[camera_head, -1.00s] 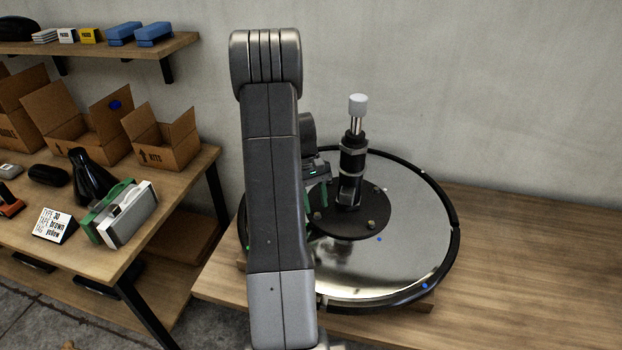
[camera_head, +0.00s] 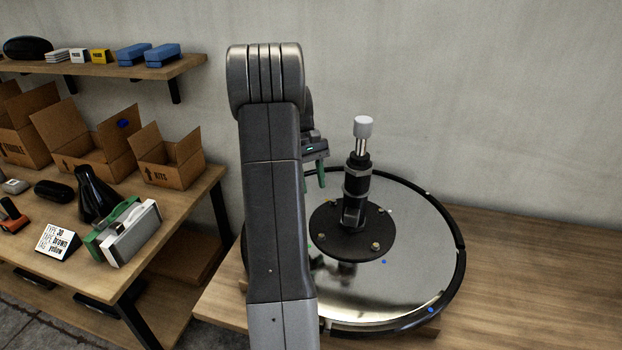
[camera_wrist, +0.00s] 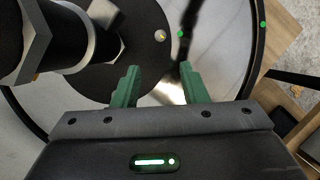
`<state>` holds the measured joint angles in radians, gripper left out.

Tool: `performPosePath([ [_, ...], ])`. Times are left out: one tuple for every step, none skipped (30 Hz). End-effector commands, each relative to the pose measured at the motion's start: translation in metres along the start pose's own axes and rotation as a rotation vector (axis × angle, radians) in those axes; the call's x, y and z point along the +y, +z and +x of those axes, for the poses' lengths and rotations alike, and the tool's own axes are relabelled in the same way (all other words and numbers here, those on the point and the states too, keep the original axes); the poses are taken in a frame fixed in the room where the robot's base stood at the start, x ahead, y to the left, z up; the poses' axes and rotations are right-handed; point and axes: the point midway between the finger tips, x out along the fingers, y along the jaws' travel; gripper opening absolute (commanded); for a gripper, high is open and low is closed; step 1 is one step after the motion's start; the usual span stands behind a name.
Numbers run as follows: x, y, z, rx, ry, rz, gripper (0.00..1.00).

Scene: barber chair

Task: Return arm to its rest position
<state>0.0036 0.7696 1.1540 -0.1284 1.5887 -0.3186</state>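My gripper (camera_head: 314,181) shows just right of my dark arm in the head view, above the left part of the round shiny chair base. In the wrist view its two green fingers (camera_wrist: 158,88) stand apart with nothing between them. The chair base (camera_head: 420,290) lies on the wooden bench with a black rim. A black disc plate (camera_head: 335,243) with bolts sits on it, and an upright dark cylinder (camera_head: 355,185) with a white cap (camera_head: 363,127) rises from the plate. The cylinder is close at the upper left in the wrist view. My arm hides part of the base's left side.
The wooden bench (camera_head: 530,270) is clear at the right.

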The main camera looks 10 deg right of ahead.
Motion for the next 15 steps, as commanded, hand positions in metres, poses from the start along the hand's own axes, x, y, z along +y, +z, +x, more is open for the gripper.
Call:
performPosePath([
  [0.000,0.000,0.001,0.000,0.000,0.000,0.39],
  [0.000,0.000,0.002,-0.001,0.000,0.000,0.39],
  [0.000,0.000,0.003,-0.001,0.000,0.000,0.39],
  [0.000,0.000,0.005,-0.001,-0.001,0.000,0.39],
  [0.000,0.000,0.008,-0.001,-0.001,0.000,0.39],
  [0.000,0.000,0.013,-0.002,-0.001,0.000,0.39],
  [0.000,0.000,0.017,-0.004,-0.001,0.000,0.39],
  [0.000,0.000,0.021,-0.004,-0.001,0.000,0.39],
  [0.000,0.000,0.028,-0.004,-0.002,0.000,0.39],
  [0.000,0.001,0.034,-0.005,-0.002,0.000,0.39],
  [0.000,0.001,0.040,-0.005,-0.002,0.000,0.39],
  [0.000,0.001,0.048,-0.005,-0.002,0.000,0.39],
  [0.000,0.001,0.054,-0.005,-0.002,0.000,0.39],
  [-0.001,0.001,0.060,-0.005,-0.002,0.000,0.39],
  [-0.001,0.001,0.068,-0.005,-0.002,0.000,0.39],
])
